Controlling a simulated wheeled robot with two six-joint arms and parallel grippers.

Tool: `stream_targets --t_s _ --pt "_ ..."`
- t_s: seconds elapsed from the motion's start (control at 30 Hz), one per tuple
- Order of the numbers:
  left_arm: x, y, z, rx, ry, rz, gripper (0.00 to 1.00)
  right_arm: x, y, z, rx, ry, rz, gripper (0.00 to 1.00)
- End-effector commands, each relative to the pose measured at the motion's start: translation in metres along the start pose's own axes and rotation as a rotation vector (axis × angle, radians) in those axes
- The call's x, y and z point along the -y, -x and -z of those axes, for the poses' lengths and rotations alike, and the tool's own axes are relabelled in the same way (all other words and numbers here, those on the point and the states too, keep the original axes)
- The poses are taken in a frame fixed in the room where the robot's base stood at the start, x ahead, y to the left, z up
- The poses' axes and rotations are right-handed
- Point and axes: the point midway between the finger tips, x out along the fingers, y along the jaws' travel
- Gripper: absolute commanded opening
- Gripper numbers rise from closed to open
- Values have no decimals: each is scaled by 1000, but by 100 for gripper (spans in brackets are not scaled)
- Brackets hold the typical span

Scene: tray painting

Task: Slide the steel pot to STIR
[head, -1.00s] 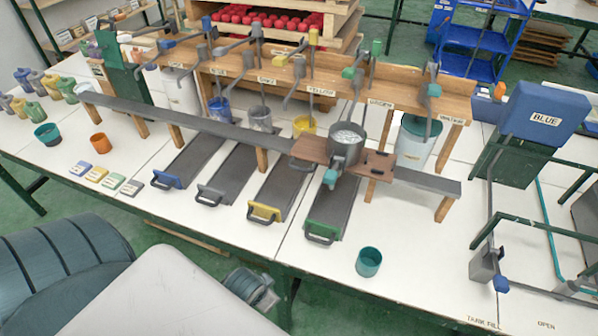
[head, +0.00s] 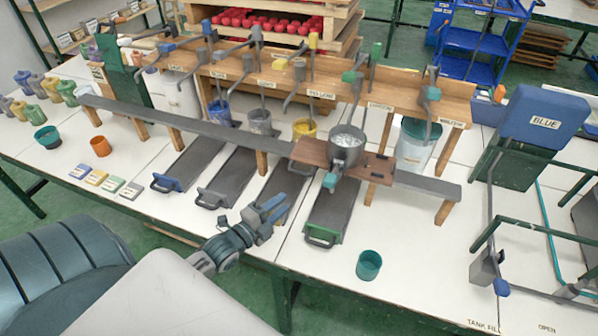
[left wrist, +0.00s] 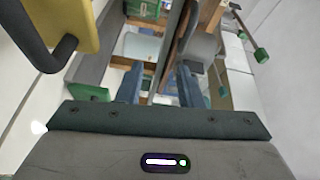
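The steel pot (head: 347,146) stands upright on a brown wooden carriage (head: 312,151) on the long grey rail. A small teal handle (head: 330,180) sticks out at the pot's front. My left gripper (head: 281,207) is in front of the rail, below and left of the pot, apart from it. In the left wrist view its two fingers (left wrist: 159,84) stand apart with nothing held between them. In the head view it covers the front of the yellow-handled tray. I cannot read any label saying STIR. My right gripper is out of view.
The grey rail (head: 220,135) runs on wooden legs past several levers and paint pots. Dark trays with handles, such as the green one (head: 322,237), lie below it. A teal cup (head: 369,265) stands at front right. In the left wrist view a yellow handle (left wrist: 80,22) is close at top left.

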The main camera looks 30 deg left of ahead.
Motion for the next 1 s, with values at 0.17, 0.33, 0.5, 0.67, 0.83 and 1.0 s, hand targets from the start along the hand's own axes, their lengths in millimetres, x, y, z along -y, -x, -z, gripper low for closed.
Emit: stream_targets --t_s 0.17,0.33,0.5,0.67,0.83,1.0 --pt "16 -1 -19 -14 -152 136 33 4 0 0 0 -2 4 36" --pt "22 -5 -23 -15 -190 175 33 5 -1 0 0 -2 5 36" --pt "26 -28 -22 -14 -188 177 33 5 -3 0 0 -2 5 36" --pt "32 -59 -21 -13 -188 175 33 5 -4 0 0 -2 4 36" --pt "36 -84 -20 -14 -187 173 33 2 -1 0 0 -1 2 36" --pt "40 -100 -19 -14 -187 172 33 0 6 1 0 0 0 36"
